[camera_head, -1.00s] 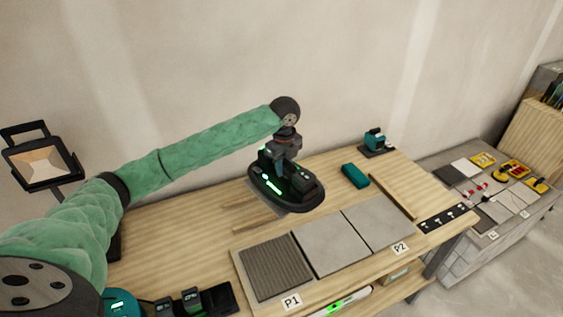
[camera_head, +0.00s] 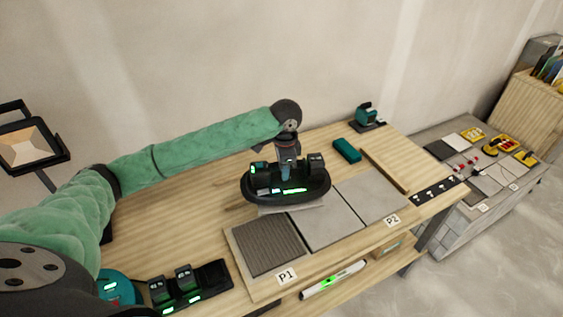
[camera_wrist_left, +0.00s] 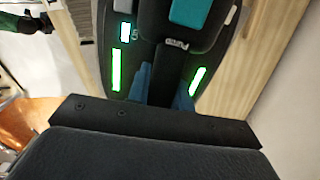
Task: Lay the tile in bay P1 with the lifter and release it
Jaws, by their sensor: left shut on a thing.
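My left gripper (camera_head: 289,170) is shut on the dark oval lifter (camera_head: 262,196), which has lit green bars. The lifter also fills the upper part of the left wrist view (camera_wrist_left: 145,60). A light grey tile edge (camera_head: 300,209) shows under the lifter; most of that tile is hidden. The lifter is just behind bay P1 (camera_head: 268,248), a ribbed grey bed by the P1 label (camera_head: 286,276). The ribbed bed is bare where it shows. I cannot tell how high the tile is above the bench. My right gripper is not in view.
Two smooth grey tiles (camera_head: 326,221) lie right of P1, towards the P2 label (camera_head: 393,220). A teal block (camera_head: 346,150) and a wooden strip (camera_head: 385,170) lie behind. A black battery dock (camera_head: 215,274) sits left of P1. A lamp (camera_head: 30,145) stands at left.

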